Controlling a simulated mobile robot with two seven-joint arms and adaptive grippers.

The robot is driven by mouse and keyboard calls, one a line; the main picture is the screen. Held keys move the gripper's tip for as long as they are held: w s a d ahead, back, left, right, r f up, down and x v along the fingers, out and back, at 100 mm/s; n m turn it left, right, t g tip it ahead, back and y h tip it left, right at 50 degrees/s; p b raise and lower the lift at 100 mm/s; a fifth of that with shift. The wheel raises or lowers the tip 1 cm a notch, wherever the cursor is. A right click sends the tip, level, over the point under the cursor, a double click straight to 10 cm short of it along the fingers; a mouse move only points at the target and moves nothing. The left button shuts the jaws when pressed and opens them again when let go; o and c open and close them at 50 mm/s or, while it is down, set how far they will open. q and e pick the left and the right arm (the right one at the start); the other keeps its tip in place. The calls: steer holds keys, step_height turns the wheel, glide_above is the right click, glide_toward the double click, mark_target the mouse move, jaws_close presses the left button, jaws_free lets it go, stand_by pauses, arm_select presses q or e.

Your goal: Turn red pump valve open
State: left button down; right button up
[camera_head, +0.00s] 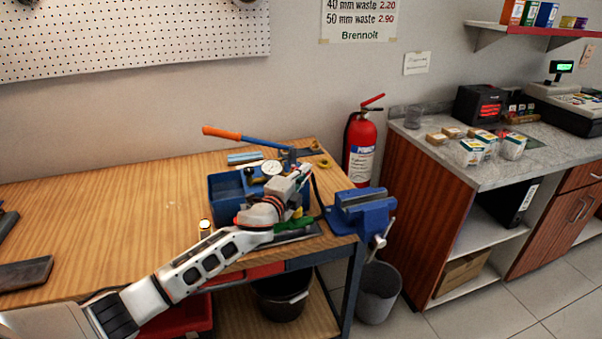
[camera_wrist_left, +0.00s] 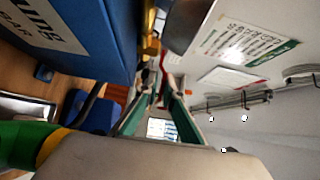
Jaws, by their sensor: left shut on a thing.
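The blue test pump (camera_head: 226,197) stands on the workbench with a round white gauge (camera_head: 272,167) on top. My left arm reaches across its front, and my left gripper (camera_head: 303,172) is at its right side, beside the gauge. In the left wrist view the pump's blue side (camera_wrist_left: 85,35) fills the upper left, with a brass fitting (camera_wrist_left: 151,46) at its edge. The two fingers (camera_wrist_left: 156,88) close in around a small red part, the red valve (camera_wrist_left: 163,62), just past the fitting. Most of the valve is hidden, so its angle cannot be told. My right gripper is out of view.
A blue vise (camera_head: 362,208) sits at the bench's right corner, close to my gripper. A fire extinguisher (camera_head: 360,148) stands behind the vise. The bench (camera_head: 120,205) is mostly clear to the left.

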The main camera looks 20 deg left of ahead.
arm_select(q)
steer(key=y, duration=0.1)
steer(key=n+y+b, duration=0.1)
steer(key=d+n, duration=0.1)
steer(key=shift+w+f+y, duration=0.25)
steer(key=shift+w+y, duration=0.1)
steer(key=shift+y, duration=0.05)
steer(key=n+y+b, duration=0.1)
steer(key=y+b, duration=0.1)
steer(key=y, duration=0.1)
steer(key=shift+w+f+n+b, duration=0.15)
steer(key=shift+w+n+b, duration=0.25)
steer(key=shift+w+f+n+y+b, duration=0.15)
steer(key=shift+n+y+b, duration=0.25)
steer(key=shift+y+b, duration=0.3)
steer(key=n+g+y+b, duration=0.1)
steer(key=y+b, duration=0.1)
steer(key=w+n+g+y+b, duration=0.1)
steer(key=n+y+b, duration=0.1)
steer(key=b, duration=0.1)
steer(key=r+n+g+y+b, duration=0.1)
steer(key=y+b, duration=0.1)
steer(key=shift+w+a, duration=0.15)
steer(key=shift+w, duration=0.25)
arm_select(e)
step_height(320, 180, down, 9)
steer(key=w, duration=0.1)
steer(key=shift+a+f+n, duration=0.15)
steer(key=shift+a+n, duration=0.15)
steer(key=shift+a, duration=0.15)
